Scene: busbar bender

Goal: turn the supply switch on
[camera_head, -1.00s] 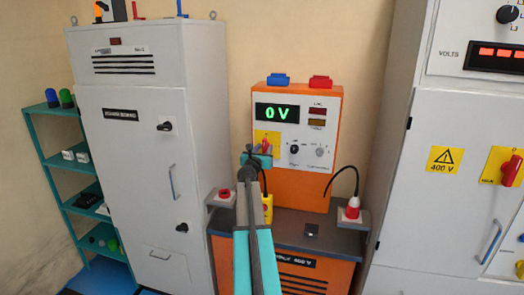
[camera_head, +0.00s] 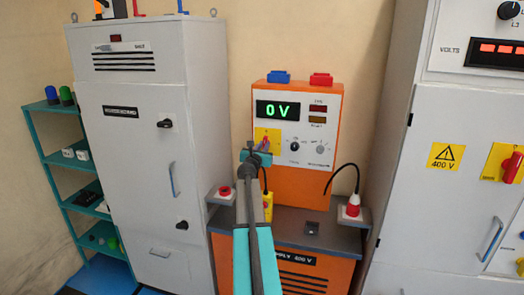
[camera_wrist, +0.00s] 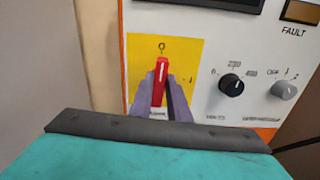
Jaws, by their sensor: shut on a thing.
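The supply switch is a red handle (camera_wrist: 161,78) on a yellow plate (camera_wrist: 186,58), on the front of the orange supply unit (camera_head: 298,187). In the wrist view the handle stands near upright, its top toward the "O" mark; an "I" mark shows at the right of the plate. My gripper (camera_wrist: 161,92) is shut on the handle, one finger on each side, hiding its lower part. In the head view my gripper (camera_head: 259,150) covers most of the switch. The unit's green display (camera_head: 278,110) reads 0 V.
Right of the switch are a black knob (camera_wrist: 231,84) and a grey knob (camera_wrist: 284,90). Below are a red button (camera_head: 225,192), a yellow box (camera_head: 267,207) and a red plug with a cable (camera_head: 353,205). Grey cabinets stand left (camera_head: 140,150) and right (camera_head: 440,205).

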